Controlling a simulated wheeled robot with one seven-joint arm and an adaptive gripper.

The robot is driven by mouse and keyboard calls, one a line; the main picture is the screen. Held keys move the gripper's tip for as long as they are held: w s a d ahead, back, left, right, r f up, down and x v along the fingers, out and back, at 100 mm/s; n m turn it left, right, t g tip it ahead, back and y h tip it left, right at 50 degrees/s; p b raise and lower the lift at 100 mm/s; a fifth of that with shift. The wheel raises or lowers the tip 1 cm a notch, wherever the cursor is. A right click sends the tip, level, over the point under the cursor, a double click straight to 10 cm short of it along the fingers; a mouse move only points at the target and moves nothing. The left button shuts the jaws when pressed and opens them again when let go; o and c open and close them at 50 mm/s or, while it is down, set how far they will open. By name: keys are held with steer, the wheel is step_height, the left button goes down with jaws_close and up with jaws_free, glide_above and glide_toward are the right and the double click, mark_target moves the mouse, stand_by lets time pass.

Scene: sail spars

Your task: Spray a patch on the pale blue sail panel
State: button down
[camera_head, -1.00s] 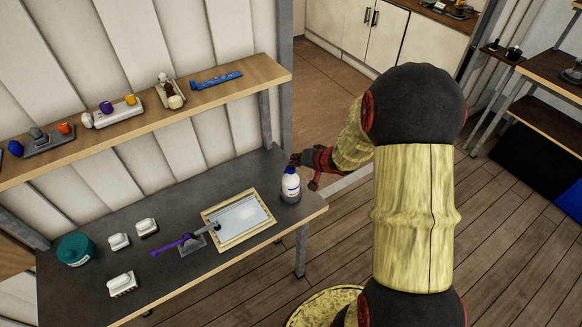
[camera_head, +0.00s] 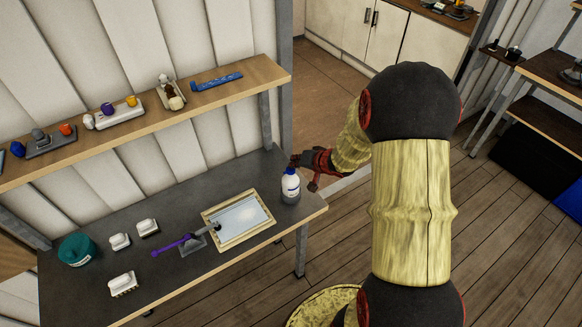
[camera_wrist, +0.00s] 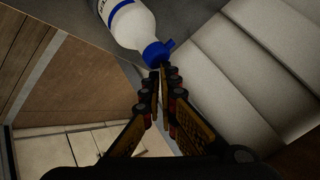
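The pale blue sail panel (camera_head: 237,218) lies in a light wooden frame on the dark bench, with a whitish patch on it. A white bottle (camera_head: 290,186) with a blue cap and a grey lower part stands upright at the bench's right end. The bottle also shows in the wrist view (camera_wrist: 130,24). My gripper (camera_head: 302,161) is just behind and right of the bottle's top. In the wrist view my gripper's fingertips (camera_wrist: 159,72) are close together at the blue cap (camera_wrist: 157,54). I cannot tell whether they touch or grip it.
A purple-handled tool (camera_head: 172,245) lies left of the frame, its metal end by the frame's edge. Several white brushes or blocks (camera_head: 122,284) and a teal tub (camera_head: 75,250) stand farther left. A wooden shelf (camera_head: 240,80) with small items runs above the bench's back.

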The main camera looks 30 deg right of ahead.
steer(key=shift+s+a+f, duration=0.2)
steer(key=shift+s+f, duration=0.15)
steer(key=shift+f, duration=0.2)
steer(key=shift+s+a+f, duration=0.15)
steer(key=shift+s+f, duration=0.2)
steer(key=shift+f, duration=0.15)
steer(key=r+p, duration=0.2)
steer(key=p, duration=0.1)
steer(key=shift+w, duration=0.3)
steer(key=shift+r+p, duration=0.75)
steer(key=shift+p, duration=0.25)
steer(key=r+p, duration=0.3)
steer(key=shift+w+d, duration=0.15)
steer(key=shift+w, duration=0.1)
